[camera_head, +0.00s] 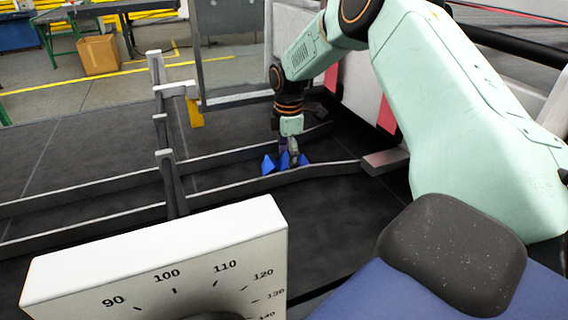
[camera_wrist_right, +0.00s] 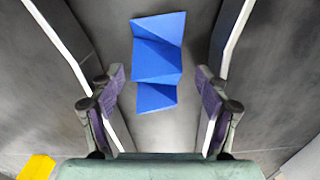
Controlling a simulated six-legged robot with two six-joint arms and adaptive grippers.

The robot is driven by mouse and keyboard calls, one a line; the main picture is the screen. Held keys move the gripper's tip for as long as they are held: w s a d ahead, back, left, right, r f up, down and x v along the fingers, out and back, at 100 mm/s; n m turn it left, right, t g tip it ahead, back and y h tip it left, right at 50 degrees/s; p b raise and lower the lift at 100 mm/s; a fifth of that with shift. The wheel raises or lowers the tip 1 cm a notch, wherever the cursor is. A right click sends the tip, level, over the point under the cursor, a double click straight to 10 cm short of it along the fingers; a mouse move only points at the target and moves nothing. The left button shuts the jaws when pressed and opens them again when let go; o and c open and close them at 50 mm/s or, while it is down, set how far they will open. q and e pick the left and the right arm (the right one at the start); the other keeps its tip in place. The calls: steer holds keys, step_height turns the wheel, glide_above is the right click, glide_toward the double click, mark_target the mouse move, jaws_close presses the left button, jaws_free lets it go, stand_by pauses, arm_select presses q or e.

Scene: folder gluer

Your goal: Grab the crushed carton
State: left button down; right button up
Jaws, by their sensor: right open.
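The crushed carton (camera_head: 268,166) is a small, bright blue, creased piece lying on the dark belt surface between two grey rails. It also shows in the right wrist view (camera_wrist_right: 157,60), between and beyond the fingers. My right gripper (camera_head: 292,158) reaches down from above and is right at the carton in the head view, partly covering it. Whether a finger touches the carton cannot be told. My left gripper is not in view.
A near rail (camera_head: 235,188) and a far rail (camera_head: 215,152) flank the carton closely. Grey posts (camera_head: 170,175) stand to its left. A white dial panel (camera_head: 150,265) fills the near left. A cardboard box (camera_head: 99,55) sits on the floor far back.

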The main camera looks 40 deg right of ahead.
steer(key=shift+d+f, duration=0.15)
steer(key=shift+d, duration=0.2)
steer(key=shift+c, duration=0.8)
steer(key=shift+a, duration=0.3)
steer(key=c, duration=0.6)
steer(key=shift+d, duration=0.15)
steer(key=shift+c, duration=1.3)
